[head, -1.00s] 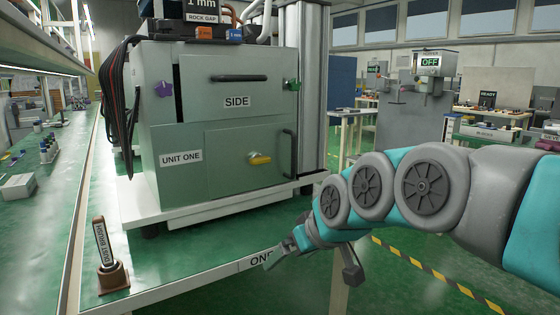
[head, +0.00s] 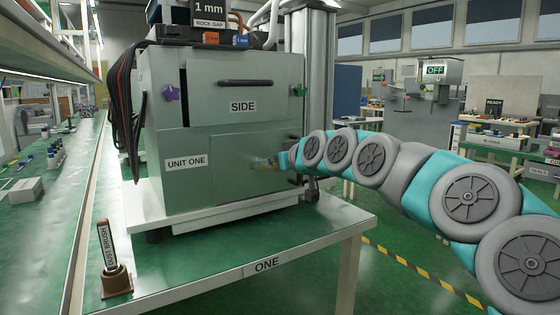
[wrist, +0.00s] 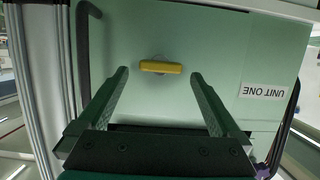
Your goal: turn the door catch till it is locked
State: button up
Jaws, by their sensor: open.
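The door catch (wrist: 160,67) is a short yellow bar on a round grey base. It sits on the pale green door (wrist: 200,40) of unit one and lies level across the wrist view. My gripper (wrist: 160,77) is open, with one fingertip on each side of the catch and a gap at both ends. Neither finger visibly touches it, and I cannot tell the depth left to the door. In the head view, my gripper (head: 277,161) is at the front of the lower door and mostly hides the catch.
A dark bar handle (wrist: 85,45) stands on the door to the left in the wrist view. Unit one (head: 160,115) stands on a green bench (head: 200,265). A dust brush (head: 113,270) in a brown holder is at the bench's front left.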

jog(key=shift+x, duration=1.1)
jog(key=shift+c, duration=0.4)
jog(key=c, duration=1.4)
jog(key=o, duration=1.5)
jog(key=shift+s, duration=0.1)
